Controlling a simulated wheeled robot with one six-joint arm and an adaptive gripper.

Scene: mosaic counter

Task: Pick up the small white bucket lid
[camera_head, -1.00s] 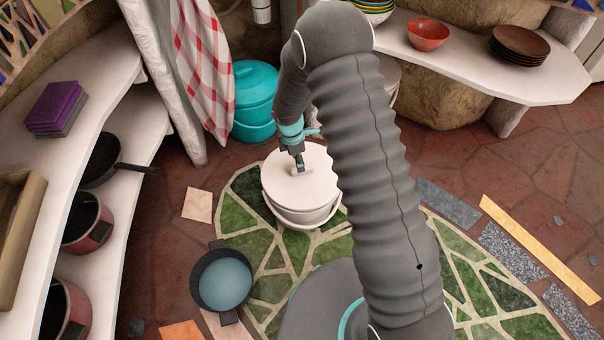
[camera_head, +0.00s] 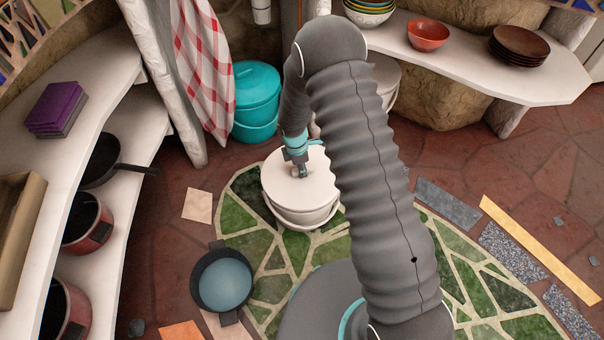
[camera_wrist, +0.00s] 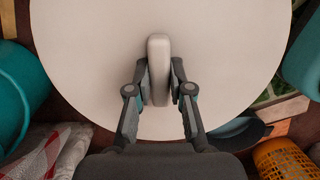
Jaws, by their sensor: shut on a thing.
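The small white bucket (camera_head: 303,216) stands on the green mosaic floor in the head view, partly hidden by my arm. Its round white lid (camera_head: 282,186) sits on top of it, and the lid fills much of the wrist view (camera_wrist: 90,60). My gripper (camera_head: 302,173) points down at the middle of the lid. In the wrist view my gripper (camera_wrist: 159,80) has a finger on each side of the lid's upright handle (camera_wrist: 159,50) and is shut on it. I cannot see a gap between lid and bucket.
A teal lidded bucket (camera_head: 256,98) stands behind, by a checked cloth (camera_head: 203,70). A pan (camera_head: 222,280) lies on the floor at front left. Shelves with pots (camera_head: 86,222) line the left. A counter with bowls (camera_head: 428,35) is at back right.

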